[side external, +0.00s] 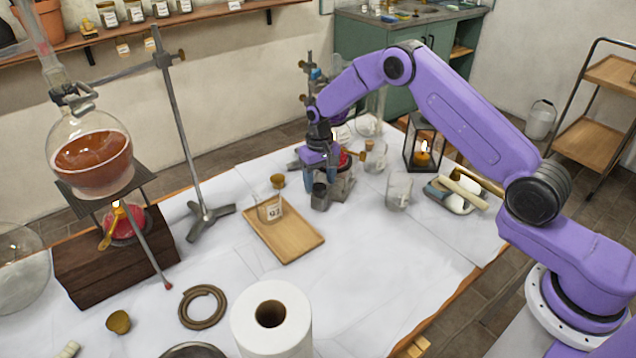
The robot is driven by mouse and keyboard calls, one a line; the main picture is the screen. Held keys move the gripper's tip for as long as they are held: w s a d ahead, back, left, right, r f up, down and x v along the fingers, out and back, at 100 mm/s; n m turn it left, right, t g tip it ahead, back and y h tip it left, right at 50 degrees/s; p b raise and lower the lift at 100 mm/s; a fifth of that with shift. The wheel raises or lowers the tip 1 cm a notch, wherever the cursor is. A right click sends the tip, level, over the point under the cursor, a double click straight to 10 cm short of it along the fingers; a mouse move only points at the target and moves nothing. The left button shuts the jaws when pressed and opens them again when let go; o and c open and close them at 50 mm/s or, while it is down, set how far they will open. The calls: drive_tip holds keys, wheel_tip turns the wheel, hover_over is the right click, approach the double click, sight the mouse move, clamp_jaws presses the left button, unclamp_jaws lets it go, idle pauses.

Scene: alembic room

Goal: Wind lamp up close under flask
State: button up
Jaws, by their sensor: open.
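A large round flask (92,158) with red-brown liquid is held over a dark plate by a stand at the left. Below the plate is a burner lamp (124,224) with a red body and a small flame, on a dark wooden block (95,262). My gripper (318,168) is far from them, at the back middle of the table, pointing down with blue fingers apart. It is over or beside a small grey apparatus (334,190) with a red part next to it. The arm hides much of this spot, and I cannot tell whether the fingers touch anything.
A wooden tray (305,240) with a labelled beaker (270,210) lies in front of my gripper. A glass beaker (399,190), a black lantern (422,148) with a lit candle and a tray of tools stand to the right.

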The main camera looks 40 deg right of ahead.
sight(317, 188)
wheel_tip(317, 188, up, 6)
drive_tip(key=shift+w+a+r, duration=0.1)
drive_tip(key=shift+w+r, duration=0.05)
drive_tip(key=shift+r, duration=0.2)
drive_tip(key=shift+a, duration=0.1)
drive_tip(key=shift+s+a+r, duration=0.2)
drive_tip(key=shift+a, duration=0.05)
drive_tip(key=s+a+r+n, duration=0.35)
drive_tip(key=s+r, duration=0.25)
drive_tip(key=s, duration=0.3)
drive_tip(key=s+a+r+n, duration=0.3)
drive_tip(key=s+a+r, duration=0.15)
drive_tip(key=s, duration=0.55)
drive_tip(key=s+d+r+n, duration=0.1)
drive_tip(key=s+d+n, duration=0.2)
drive_tip(key=s, duration=0.9)
drive_tip(key=s+d+r+n, duration=0.2)
drive_tip(key=s+d+n, duration=0.2)
drive_tip(key=s, duration=0.9)
drive_tip(key=d, duration=0.2)
drive_tip(key=shift+d, duration=0.35)
